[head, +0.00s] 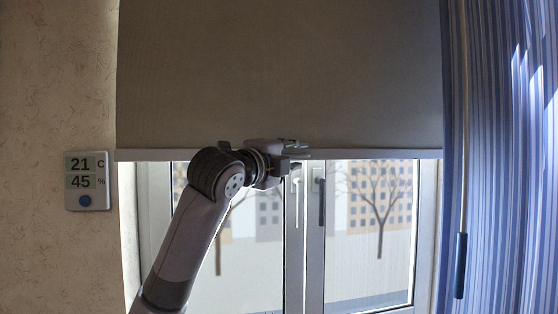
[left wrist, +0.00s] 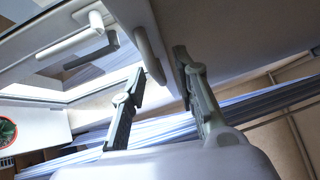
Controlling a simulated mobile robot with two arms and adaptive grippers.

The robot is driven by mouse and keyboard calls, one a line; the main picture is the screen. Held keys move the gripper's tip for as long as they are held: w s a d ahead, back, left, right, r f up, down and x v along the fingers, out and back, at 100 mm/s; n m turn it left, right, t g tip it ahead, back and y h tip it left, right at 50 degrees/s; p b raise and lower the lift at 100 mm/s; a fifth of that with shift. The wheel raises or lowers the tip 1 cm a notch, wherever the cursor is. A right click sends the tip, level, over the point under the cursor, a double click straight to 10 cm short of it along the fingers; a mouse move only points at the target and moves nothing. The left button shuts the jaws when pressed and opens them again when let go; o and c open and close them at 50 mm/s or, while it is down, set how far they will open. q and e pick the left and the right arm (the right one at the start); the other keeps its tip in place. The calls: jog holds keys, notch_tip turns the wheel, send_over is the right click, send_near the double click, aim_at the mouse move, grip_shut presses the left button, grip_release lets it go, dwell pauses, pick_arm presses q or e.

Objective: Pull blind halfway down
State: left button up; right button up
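The grey-brown blind (head: 280,70) hangs over the upper part of the window. Its pale bottom bar (head: 380,154) lies level, a little above mid-picture in the head view. My left gripper (head: 296,150) is at the middle of this bar, and its fingers overlap the bar in the picture. In the left wrist view my left gripper (left wrist: 160,65) has its two dark fingers apart. A pale rounded piece (left wrist: 149,55) shows between the fingertips; I cannot tell whether it belongs to the blind or whether the fingers touch it. My right gripper is not in view.
A thermometer display (head: 87,181) is on the left wall.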

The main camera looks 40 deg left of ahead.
pick_arm(q)
jog(key=s+f, duration=0.1)
jog(key=s, duration=1)
jog(key=shift+d, duration=0.35)
